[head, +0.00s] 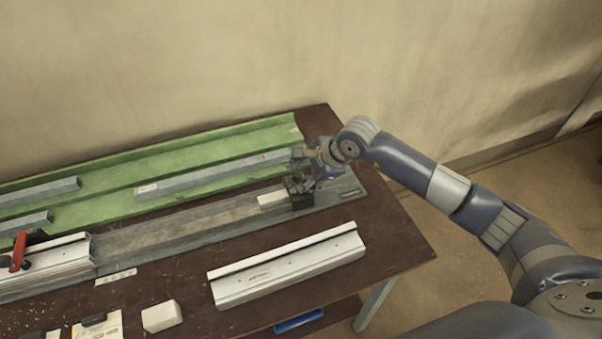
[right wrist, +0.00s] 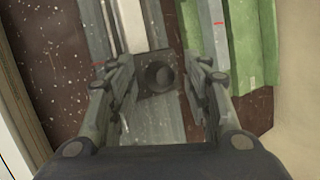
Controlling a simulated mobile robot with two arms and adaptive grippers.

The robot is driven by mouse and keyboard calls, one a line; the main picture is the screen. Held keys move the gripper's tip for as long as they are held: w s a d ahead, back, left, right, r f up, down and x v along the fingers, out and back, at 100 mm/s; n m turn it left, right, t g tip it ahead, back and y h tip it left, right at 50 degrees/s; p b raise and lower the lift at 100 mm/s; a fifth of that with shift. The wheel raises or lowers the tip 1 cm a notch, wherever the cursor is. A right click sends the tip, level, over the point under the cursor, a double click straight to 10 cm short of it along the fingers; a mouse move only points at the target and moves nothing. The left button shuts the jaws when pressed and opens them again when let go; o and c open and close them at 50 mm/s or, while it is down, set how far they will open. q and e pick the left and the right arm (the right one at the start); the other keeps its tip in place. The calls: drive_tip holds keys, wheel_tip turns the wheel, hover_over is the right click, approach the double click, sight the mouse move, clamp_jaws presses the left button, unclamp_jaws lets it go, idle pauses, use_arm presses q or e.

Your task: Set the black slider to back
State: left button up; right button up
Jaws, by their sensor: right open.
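The black slider (head: 301,203) sits on the grey base plate (head: 190,223), near its right end, against a pale block (head: 272,199). In the right wrist view the slider shows as a dark square piece with a round knob (right wrist: 158,77). My right gripper (head: 300,176) is directly above the slider and partly hides it in the head view. Its fingers are open, one on each side of the knob in the right wrist view (right wrist: 157,70). Contact with the knob cannot be made out. My left gripper is not in view.
A green tray (head: 110,168) with grey bars (head: 215,172) lies just behind the plate. A white profile (head: 285,272) lies in front. A red-handled clamp (head: 19,251) is at the left. A white block (head: 161,316) and cards are near the front edge.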

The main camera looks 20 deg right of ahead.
clamp_jaws()
drive_tip(key=shift+d+f, duration=0.1)
drive_tip(key=shift+d, duration=0.15)
drive_tip(key=d+b, duration=0.2)
drive_tip(key=d, duration=0.2)
drive_tip(key=d+b, duration=0.3)
drive_tip(key=d, duration=0.2)
drive_tip(key=d+b, duration=0.2)
drive_tip(key=d, duration=0.2)
drive_tip(key=shift+w+d, duration=0.25)
drive_tip(key=shift+d, duration=0.05)
drive_tip(key=shift+c, duration=1.4)
unclamp_jaws()
drive_tip(key=shift+o, duration=1.4)
drive_tip(key=shift+d, duration=0.1)
